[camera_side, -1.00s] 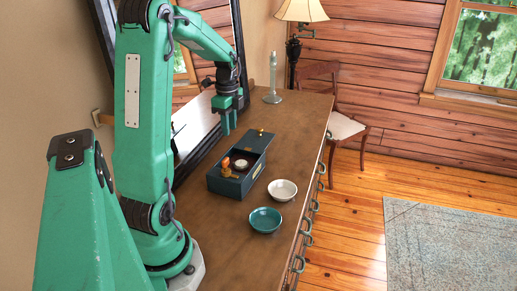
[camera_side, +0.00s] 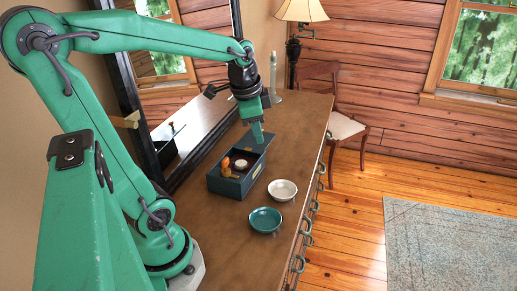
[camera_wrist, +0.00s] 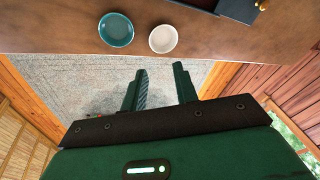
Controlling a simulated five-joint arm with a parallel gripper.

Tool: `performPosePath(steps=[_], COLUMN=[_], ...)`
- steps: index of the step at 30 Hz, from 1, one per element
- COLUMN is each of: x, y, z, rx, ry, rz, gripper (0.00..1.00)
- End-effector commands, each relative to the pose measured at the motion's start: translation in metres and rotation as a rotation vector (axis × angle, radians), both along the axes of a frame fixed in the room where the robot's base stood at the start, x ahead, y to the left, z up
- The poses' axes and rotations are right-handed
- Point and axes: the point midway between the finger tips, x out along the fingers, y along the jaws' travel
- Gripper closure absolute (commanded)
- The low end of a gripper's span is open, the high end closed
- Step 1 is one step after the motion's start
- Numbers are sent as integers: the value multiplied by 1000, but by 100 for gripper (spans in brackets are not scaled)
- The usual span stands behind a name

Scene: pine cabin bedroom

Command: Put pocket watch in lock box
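The dark teal lock box (camera_side: 226,187) stands open on the wooden dresser top. Inside it are an orange-brown item (camera_side: 226,167) and a small round pale item (camera_side: 241,164); the round one may be the pocket watch, but it is too small to be sure. A corner of the box (camera_wrist: 240,10) shows at the top right of the wrist view. My gripper (camera_side: 257,138) points down by the far end of the box; whether it touches the box cannot be told. In the wrist view its two fingers (camera_wrist: 160,70) are apart with nothing between them.
A teal bowl (camera_side: 265,220) and a white bowl (camera_side: 282,190) sit beside the box near the dresser's front edge. A candle holder (camera_side: 273,88) stands at the back. A mirror (camera_side: 205,120) runs along the wall side. The dresser top (camera_side: 215,240) is clear nearer the camera.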

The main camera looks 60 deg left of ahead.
Motion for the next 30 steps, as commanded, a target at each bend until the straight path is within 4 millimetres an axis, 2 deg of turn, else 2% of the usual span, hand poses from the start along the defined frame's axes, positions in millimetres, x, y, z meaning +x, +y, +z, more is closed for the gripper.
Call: performPosePath(steps=[1,6,12,19,30], x=[-5,-24,-46,-59,-61], y=[-14,-52,-86,-102,-103], z=[4,9,10,8,7], rx=[-9,-70,-159,-225,-233], ry=[-31,-118,-201,-241,-244], rz=[24,135,251,324,334], gripper=[71,71,71,71,71])
